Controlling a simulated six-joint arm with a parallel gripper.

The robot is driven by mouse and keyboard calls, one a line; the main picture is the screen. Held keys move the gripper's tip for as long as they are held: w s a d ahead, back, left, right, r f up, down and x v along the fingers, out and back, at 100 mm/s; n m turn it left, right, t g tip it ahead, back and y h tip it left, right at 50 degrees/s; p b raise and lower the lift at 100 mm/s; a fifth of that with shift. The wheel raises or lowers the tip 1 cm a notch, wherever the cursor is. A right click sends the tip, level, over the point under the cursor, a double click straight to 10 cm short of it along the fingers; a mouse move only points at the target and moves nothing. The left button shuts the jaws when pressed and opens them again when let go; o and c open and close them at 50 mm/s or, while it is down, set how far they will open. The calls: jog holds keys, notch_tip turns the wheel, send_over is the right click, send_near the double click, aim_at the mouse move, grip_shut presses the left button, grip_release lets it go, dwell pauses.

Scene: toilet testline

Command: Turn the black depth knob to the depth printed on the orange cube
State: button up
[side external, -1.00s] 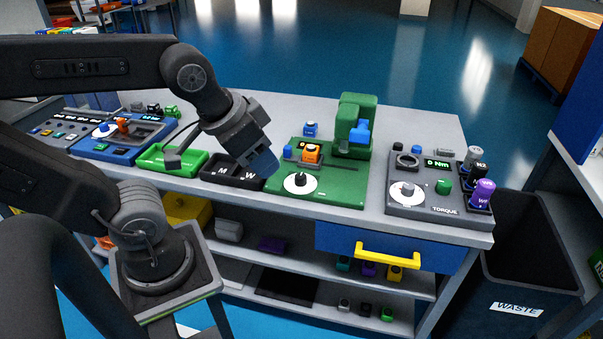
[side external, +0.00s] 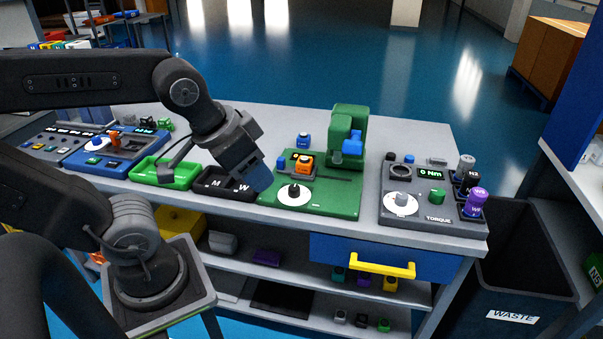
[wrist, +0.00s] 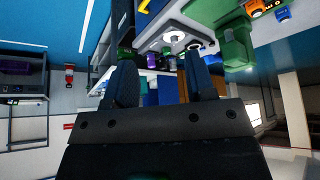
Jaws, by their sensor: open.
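The black depth knob (side external: 294,190) sits at the centre of a white dial at the front of the green station (side external: 340,203). The orange cube (side external: 305,162) sits behind the knob on the same station; its print is too small to read. My gripper (side external: 261,178) is just left of the dial and above the station's front left corner, apart from the knob. In the wrist view my gripper (wrist: 164,82) shows two fingers spread apart with nothing held between them. An orange block (wrist: 262,8) shows at that view's top right.
A green press head (side external: 349,135) stands at the station's back right. The grey torque station (side external: 430,212) is to the right. A black tray (side external: 222,184) and a green tray (side external: 166,174) lie to the left. A yellow drawer handle (side external: 383,268) sticks out below.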

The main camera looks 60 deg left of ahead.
jog(key=shift+o, duration=0.9)
jog(key=w+a+n+g, duration=0.1)
jog(key=w+a+n, duration=0.2)
jog(key=w, duration=0.4)
jog(key=shift+w+a+f+n+g+y, duration=0.3)
jog(key=shift+w+a+g, duration=0.1)
jog(key=shift+a, duration=0.35)
jog(key=n+g, duration=0.3)
jog(key=n, duration=0.5)
send_near(294, 188)
jog(key=shift+h, duration=0.4)
jog(key=f, duration=1)
jog(key=shift+w+a, duration=0.35)
jog(key=shift+w, duration=0.05)
jog(key=shift+c, duration=0.2)
jog(key=c, duration=0.9)
